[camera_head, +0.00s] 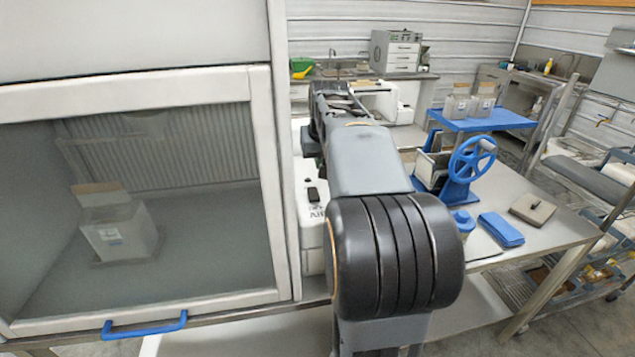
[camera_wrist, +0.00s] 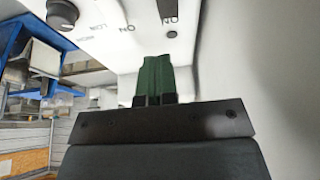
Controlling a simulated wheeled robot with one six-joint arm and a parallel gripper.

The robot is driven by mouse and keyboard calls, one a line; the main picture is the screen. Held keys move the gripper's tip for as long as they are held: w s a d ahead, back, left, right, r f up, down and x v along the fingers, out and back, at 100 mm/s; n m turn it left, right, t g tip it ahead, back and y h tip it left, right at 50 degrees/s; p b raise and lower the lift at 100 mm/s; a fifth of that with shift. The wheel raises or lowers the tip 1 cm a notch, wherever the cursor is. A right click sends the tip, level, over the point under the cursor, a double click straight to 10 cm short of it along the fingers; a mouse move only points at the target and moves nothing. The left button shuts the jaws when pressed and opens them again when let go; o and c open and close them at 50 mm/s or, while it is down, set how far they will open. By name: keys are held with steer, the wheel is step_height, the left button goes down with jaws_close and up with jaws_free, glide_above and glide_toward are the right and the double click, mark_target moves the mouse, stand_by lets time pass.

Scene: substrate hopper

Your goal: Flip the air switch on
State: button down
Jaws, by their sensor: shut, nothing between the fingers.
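A white box (camera_head: 311,250) stands right of the glass-fronted hood, partly hidden behind my arm. A small black switch (camera_head: 312,194) sits on its top, with partly covered lettering just below it. In the wrist view my gripper (camera_wrist: 154,75) has its green fingers together with nothing between them. The fingertips are close to a white panel (camera_wrist: 130,48) marked ON twice and LOW, with lettering upside down; I cannot tell whether they touch it. No switch lever shows clearly there. In the head view my fingertips are hidden behind my arm.
A hood with a glass front (camera_head: 150,190) and a blue handle (camera_head: 145,324) fills the left. A blue hand wheel (camera_head: 471,159) and a blue block (camera_head: 501,229) are on the steel table (camera_head: 545,240) at right. A dark knob (camera_wrist: 62,14) is on the panel, left of my fingers.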

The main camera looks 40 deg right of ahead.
mark_target(318, 194)
steer(key=x, duration=0.9)
steer(key=shift+f+p, duration=0.2)
steer(key=shift+p, duration=0.1)
steer(key=shift+w+r, duration=0.1)
steer(key=shift+w+d+g+p, duration=0.1)
steer(key=shift+g+p, duration=0.3)
steer(key=shift+p, duration=0.65)
steer(key=shift+f+b, duration=0.3)
steer(key=shift+f, duration=0.1)
steer(key=shift+s+a+r, duration=0.25)
steer(key=shift+s+a, duration=0.1)
steer(key=shift+s, duration=0.35)
